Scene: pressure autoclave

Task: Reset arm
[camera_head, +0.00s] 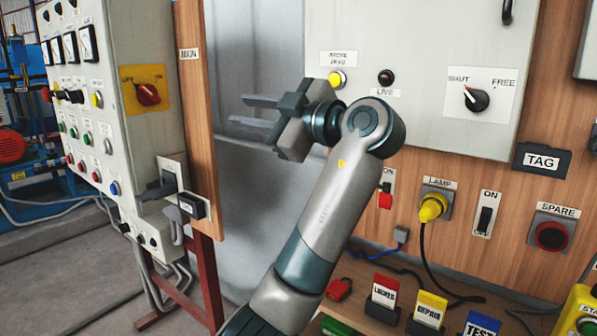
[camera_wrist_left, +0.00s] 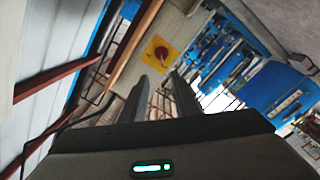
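My left gripper (camera_head: 245,111) is raised in front of the grey metal surface between the two panels in the head view. Its two fingers point left with a gap between them, and nothing is held. In the left wrist view the gripper (camera_wrist_left: 160,84) also shows two separated dark fingers with nothing between them. My left arm rises from the bottom of the head view and covers part of the right-hand panel. My right gripper is in neither view.
A yellow-plated red rotary switch (camera_head: 148,93) is on the left cabinet. The right panel carries a SHUT/FREE knob (camera_head: 476,99), a yellow lamp plug (camera_head: 432,207) and a red SPARE socket (camera_head: 551,236).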

